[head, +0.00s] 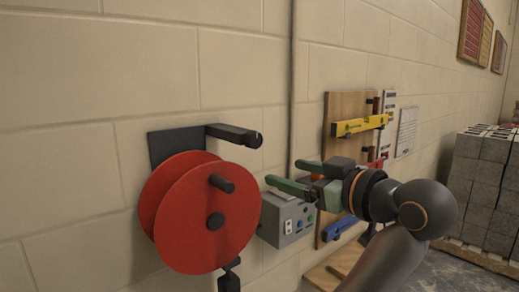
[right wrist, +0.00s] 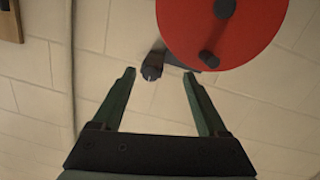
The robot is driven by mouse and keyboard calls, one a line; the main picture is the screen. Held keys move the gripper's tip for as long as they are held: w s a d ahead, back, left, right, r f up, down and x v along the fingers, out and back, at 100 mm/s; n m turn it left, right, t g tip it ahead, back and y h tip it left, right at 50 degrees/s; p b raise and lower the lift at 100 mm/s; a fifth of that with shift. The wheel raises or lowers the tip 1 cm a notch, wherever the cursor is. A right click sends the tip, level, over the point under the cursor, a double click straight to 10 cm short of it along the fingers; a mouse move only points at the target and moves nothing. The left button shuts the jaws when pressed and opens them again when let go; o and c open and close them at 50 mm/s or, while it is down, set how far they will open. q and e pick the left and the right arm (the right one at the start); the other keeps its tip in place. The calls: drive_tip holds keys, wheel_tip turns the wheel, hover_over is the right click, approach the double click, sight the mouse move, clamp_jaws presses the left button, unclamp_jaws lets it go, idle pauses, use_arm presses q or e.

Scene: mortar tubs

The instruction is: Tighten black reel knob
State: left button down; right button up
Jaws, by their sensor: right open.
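The red reel (head: 185,232) hangs on the wall at left in the head view, with a black central knob (head: 215,221) and a black peg-like knob (head: 221,184) above it. The reel shows at the top right of the right wrist view (right wrist: 245,35), with both knobs on its face. I cannot tell which knob the task means. My right gripper (head: 286,172) is open and empty, to the right of the reel and apart from it. Its fingers spread in the right wrist view (right wrist: 160,74).
A black bracket arm (head: 234,135) juts out above the reel; it appears beyond my fingertips in the right wrist view (right wrist: 153,66). A grey switch box (head: 284,220) sits right of the reel. A wooden tool board (head: 336,110) holds a yellow level (head: 360,125). Grey blocks (head: 480,180) stand far right.

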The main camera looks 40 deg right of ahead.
sight(256, 141)
wheel_tip(256, 141, up, 4)
drive_tip(key=s+t, duration=0.1)
drive_tip(key=s, duration=0.1)
drive_tip(key=w, duration=0.4)
drive_tip(key=w+p, duration=0.1)
drive_tip(key=w, duration=0.3)
drive_tip(key=w+p, duration=0.1)
drive_tip(key=w, duration=0.3)
drive_tip(key=shift+w+d+f, duration=0.2)
drive_tip(key=shift+w+f, duration=0.05)
drive_tip(key=shift+w, duration=0.15)
drive_tip(key=shift+c, duration=0.3)
clamp_jaws()
